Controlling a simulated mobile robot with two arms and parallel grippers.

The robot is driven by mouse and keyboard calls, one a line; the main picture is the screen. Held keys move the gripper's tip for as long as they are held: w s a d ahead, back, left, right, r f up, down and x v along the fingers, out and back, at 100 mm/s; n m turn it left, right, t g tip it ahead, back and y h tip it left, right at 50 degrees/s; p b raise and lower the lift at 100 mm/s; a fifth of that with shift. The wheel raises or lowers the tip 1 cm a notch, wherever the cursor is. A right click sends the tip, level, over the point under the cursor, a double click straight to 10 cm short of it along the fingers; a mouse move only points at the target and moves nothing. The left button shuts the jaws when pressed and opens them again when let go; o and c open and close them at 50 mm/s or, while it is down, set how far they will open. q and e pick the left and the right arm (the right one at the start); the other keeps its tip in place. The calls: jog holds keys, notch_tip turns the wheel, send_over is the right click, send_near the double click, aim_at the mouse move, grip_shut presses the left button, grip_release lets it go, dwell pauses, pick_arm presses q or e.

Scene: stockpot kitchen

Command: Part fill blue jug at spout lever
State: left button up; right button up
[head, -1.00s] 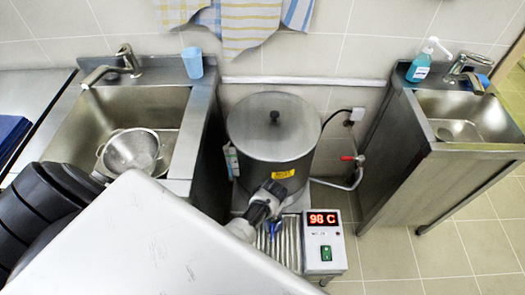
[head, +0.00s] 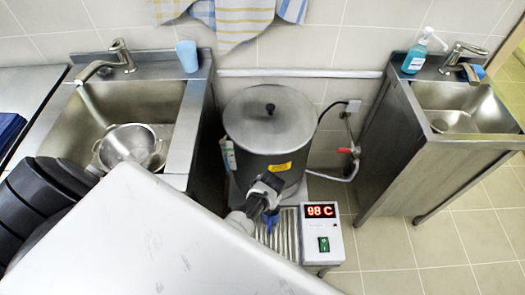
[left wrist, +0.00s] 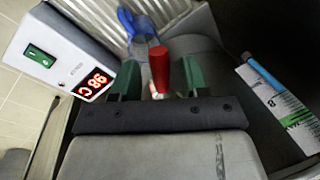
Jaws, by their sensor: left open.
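The steel boiler (head: 268,128) stands in the middle of the head view with its lid on. My left gripper (head: 266,187) is at its front, near the yellow label. In the left wrist view, my left gripper's green fingers (left wrist: 160,82) are apart, with the red spout lever (left wrist: 160,68) between them. I cannot tell whether they touch it. The blue jug (left wrist: 136,22) shows partly beyond the fingers, by the ribbed drip tray (left wrist: 172,18). A small blue part of the jug (head: 271,220) shows below the gripper in the head view. The jug's inside is hidden.
The control box (head: 321,231) reads 98 C, right of the drip tray. A sink (head: 130,104) with a colander (head: 130,147) and a light blue cup (head: 187,56) is at left. A hand-wash sink (head: 465,105) is at right. A red-handled valve (head: 347,150) sits on the wall pipe.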

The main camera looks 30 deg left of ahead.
pick_arm(q)
notch_tip(320, 180, up, 10)
jog(key=d+p, duration=0.2)
jog(key=shift+r, duration=0.15)
dwell(1.4)
